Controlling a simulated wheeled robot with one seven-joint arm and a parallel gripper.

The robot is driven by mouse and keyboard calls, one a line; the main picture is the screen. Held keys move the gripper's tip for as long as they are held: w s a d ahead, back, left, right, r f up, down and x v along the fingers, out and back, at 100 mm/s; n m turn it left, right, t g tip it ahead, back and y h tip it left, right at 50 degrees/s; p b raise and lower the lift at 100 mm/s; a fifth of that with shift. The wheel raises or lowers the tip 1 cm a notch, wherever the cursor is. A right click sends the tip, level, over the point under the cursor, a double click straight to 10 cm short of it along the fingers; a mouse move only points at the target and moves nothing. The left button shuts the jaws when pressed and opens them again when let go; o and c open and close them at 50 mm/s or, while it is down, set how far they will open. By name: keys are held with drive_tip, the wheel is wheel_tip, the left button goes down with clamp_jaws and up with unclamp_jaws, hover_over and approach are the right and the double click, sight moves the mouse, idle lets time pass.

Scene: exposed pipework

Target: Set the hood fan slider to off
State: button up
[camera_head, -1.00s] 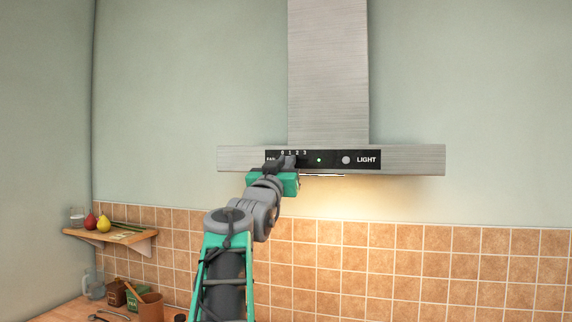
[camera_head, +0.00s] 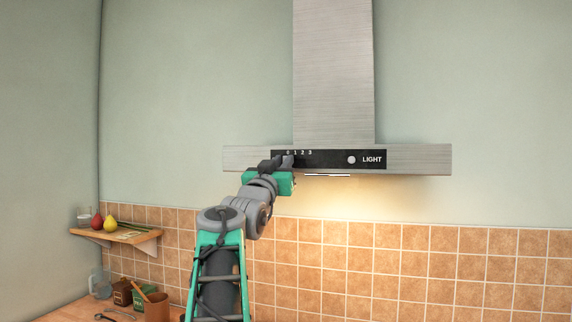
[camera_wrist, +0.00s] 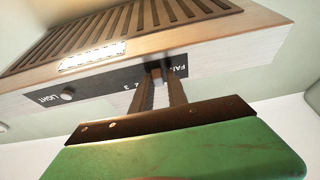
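The fan slider knob (camera_wrist: 157,72) is a small dark piece on the hood's black control panel (camera_head: 330,159), seen upside down in the wrist view. It sits at the FAN end of the scale, near the 0; the exact stop is hidden by the fingers. My gripper (camera_head: 281,162) is at the panel's left end. In the wrist view its two dark fingers (camera_wrist: 158,80) stand on either side of the knob and look closed on it. No green indicator shows on the panel now.
The round LIGHT button (camera_head: 351,160) is on the panel's right. The hood's lamp (camera_head: 327,175) glows underneath. A corner shelf (camera_head: 126,237) with fruit and a counter with pots are at lower left, clear of my gripper.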

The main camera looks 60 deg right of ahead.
drive_tip(key=o, duration=0.4)
drive_tip(key=shift+w, duration=0.1)
drive_tip(key=b+v, duration=0.4)
drive_tip(key=v, duration=0.3)
drive_tip(key=shift+a+f, duration=0.1)
drive_tip(key=shift+a, duration=0.3)
drive_tip(key=shift+f, duration=0.1)
